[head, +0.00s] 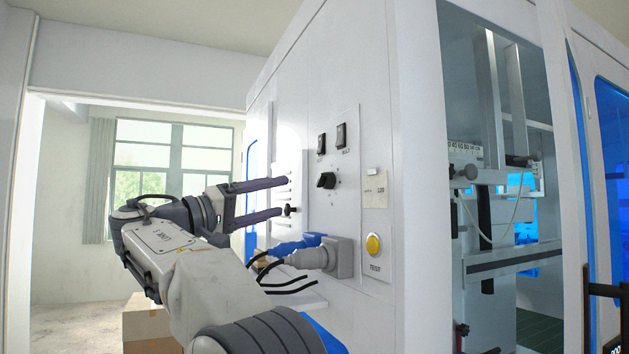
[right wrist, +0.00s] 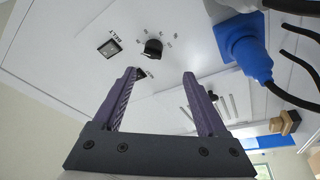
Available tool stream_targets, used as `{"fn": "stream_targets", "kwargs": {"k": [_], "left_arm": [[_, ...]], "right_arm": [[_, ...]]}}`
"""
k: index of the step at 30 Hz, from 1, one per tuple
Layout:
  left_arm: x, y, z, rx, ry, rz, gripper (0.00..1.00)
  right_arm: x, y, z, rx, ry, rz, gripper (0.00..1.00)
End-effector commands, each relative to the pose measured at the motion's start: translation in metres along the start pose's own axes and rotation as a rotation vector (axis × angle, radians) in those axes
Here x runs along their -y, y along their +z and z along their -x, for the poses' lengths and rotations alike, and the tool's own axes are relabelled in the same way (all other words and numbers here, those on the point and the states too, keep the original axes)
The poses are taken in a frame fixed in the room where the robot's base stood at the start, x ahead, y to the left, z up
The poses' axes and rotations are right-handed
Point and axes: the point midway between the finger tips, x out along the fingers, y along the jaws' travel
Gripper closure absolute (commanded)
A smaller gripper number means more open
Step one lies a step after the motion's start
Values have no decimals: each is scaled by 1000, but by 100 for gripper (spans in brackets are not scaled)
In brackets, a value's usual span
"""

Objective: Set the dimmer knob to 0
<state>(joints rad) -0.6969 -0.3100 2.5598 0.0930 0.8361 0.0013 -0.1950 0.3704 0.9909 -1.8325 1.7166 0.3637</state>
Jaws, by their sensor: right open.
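The black dimmer knob (head: 326,180) sits on the white side panel of the machine, below two rocker switches. In the right wrist view the knob (right wrist: 153,48) has small marks around it, too small to read. Its pointer direction is unclear. My right gripper (head: 283,197) is open and empty, with its two purple fingers pointing at the panel, to the left of the knob in the head view. In the right wrist view the knob lies beyond the fingertips (right wrist: 160,73), apparently untouched. My left gripper is not in view.
A grey plug connector (head: 340,257) and blue plug (head: 290,246) with black cables stick out below the knob. A yellow TEST button (head: 373,244) is to their right. A small black knob (head: 290,210) on a slotted panel is close to my lower finger. Rocker switches (head: 341,134) are above.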

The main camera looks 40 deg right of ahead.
Motion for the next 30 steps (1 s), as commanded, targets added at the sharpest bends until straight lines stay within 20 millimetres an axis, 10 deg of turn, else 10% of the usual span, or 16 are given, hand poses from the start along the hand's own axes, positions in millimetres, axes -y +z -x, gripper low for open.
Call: {"fn": "stream_targets", "kwargs": {"k": [18,30], "left_arm": [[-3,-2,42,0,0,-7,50],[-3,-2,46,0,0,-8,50]], "right_arm": [[-15,-1,-95,12,35,-17,25],[-12,1,-108,10,32,-19,25]]}}
